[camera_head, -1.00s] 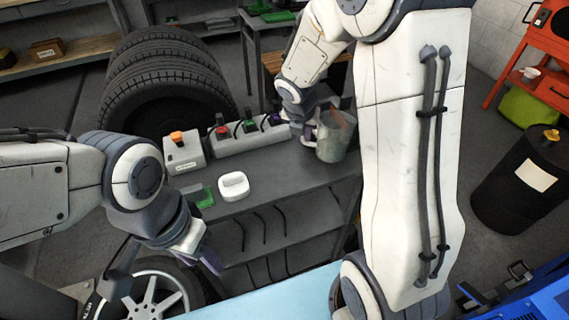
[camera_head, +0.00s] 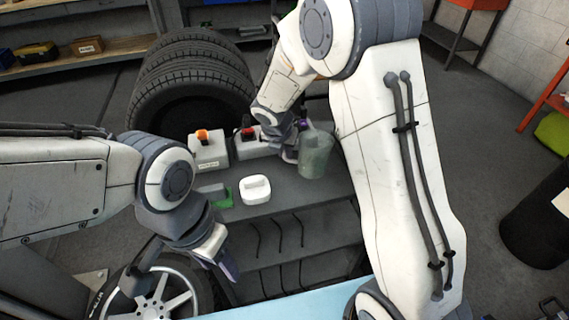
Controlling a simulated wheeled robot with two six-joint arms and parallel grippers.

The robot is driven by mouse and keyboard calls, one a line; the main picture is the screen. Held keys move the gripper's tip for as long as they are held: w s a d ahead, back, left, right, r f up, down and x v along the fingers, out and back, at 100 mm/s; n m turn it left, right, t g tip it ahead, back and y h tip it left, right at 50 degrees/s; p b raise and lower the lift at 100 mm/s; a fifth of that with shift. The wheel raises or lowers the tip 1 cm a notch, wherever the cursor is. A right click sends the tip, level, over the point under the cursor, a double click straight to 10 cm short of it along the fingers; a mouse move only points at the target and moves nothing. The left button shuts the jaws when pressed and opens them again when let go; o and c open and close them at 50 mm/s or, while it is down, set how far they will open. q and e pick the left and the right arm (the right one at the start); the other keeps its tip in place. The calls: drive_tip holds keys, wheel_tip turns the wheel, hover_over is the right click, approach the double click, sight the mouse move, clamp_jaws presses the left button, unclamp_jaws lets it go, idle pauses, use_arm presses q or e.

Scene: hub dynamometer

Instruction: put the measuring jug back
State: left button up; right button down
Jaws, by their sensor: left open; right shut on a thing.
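The measuring jug (camera_head: 317,155) is a translucent grey-green vessel, roughly upright at the right part of the grey bench (camera_head: 262,205). My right gripper (camera_head: 291,150) is at the jug's left side, shut on it, with the fingers partly hidden by the wrist. I cannot tell whether the jug's base touches the bench top. My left gripper (camera_head: 226,268) is open and empty, pointing down in front of the bench, above the wheel (camera_head: 160,300).
A grey box with an orange knob (camera_head: 208,150) and a unit with a red switch (camera_head: 247,140) stand at the bench's back. A white block (camera_head: 256,189) and a green item (camera_head: 222,195) lie nearer. Tyres (camera_head: 190,85) stand behind; a black drum (camera_head: 535,225) is at right.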

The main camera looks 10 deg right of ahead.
drive_tip(key=shift+f+b, duration=0.65)
drive_tip(key=shift+f, duration=1.35)
drive_tip(key=shift+f, duration=0.1)
drive_tip(key=c, duration=0.9)
unclamp_jaws()
drive_tip(key=shift+o, duration=0.2)
drive_tip(key=p+v, duration=0.3)
drive_tip(key=v, duration=0.8)
drive_tip(key=s+a+r+m+g+y, duration=0.1)
drive_tip(key=s+a+m, duration=0.1)
drive_tip(key=s+m, duration=0.5)
drive_tip(key=s+a+r+m+g+y, duration=0.1)
drive_tip(key=s+a+r+m, duration=0.1)
drive_tip(key=s+m, duration=0.6)
drive_tip(key=s+a+r+m+g+y, duration=0.1)
drive_tip(key=s+a+r+m+g, duration=0.1)
drive_tip(key=s+m, duration=0.5)
drive_tip(key=s, duration=0.6)
drive_tip(key=shift+s+a+m, duration=0.25)
drive_tip(key=shift+s+m, duration=0.05)
